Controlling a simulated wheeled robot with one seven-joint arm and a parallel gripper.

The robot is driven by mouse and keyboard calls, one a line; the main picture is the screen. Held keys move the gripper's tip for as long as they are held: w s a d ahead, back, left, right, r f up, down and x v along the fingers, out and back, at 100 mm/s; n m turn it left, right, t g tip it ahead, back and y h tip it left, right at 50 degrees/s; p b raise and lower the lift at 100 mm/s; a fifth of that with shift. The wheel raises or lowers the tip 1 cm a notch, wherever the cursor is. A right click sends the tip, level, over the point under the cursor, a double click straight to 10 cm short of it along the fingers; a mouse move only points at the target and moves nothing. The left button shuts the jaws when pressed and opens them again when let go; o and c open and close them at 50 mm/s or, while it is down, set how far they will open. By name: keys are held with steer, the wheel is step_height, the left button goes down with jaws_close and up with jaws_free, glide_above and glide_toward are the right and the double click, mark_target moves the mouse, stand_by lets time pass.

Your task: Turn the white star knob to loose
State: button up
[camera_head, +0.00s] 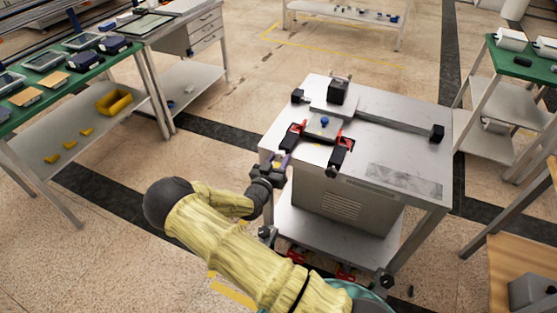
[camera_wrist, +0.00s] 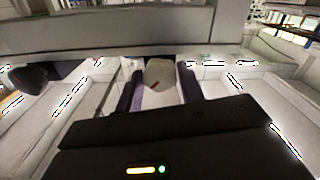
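In the head view my gripper (camera_head: 281,160) is at the left front edge of the metal table (camera_head: 405,178), beside the black and red clamp fixture. The knob is too small to make out there.
The fixture has a blue knob (camera_head: 325,122) and red clamps (camera_head: 296,128) on black blocks. A rail runs right to a black block (camera_head: 437,132). A grey cabinet (camera_head: 340,205) stands below. A green-topped bench (camera_head: 70,85) is at left. The floor between is clear.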

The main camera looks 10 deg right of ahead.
steer(key=shift+o, duration=0.2)
steer(key=shift+n, duration=0.3)
steer(key=n+b, duration=0.1)
steer(key=n, duration=0.3)
steer(key=n+b, duration=0.1)
steer(key=n, duration=0.3)
steer(key=shift+n, duration=0.4)
stand_by(0.3)
steer(key=o, duration=1)
steer(key=shift+c, duration=0.2)
steer(key=b+v, duration=0.1)
steer(key=v, duration=1.6)
steer(key=shift+s+a, duration=0.15)
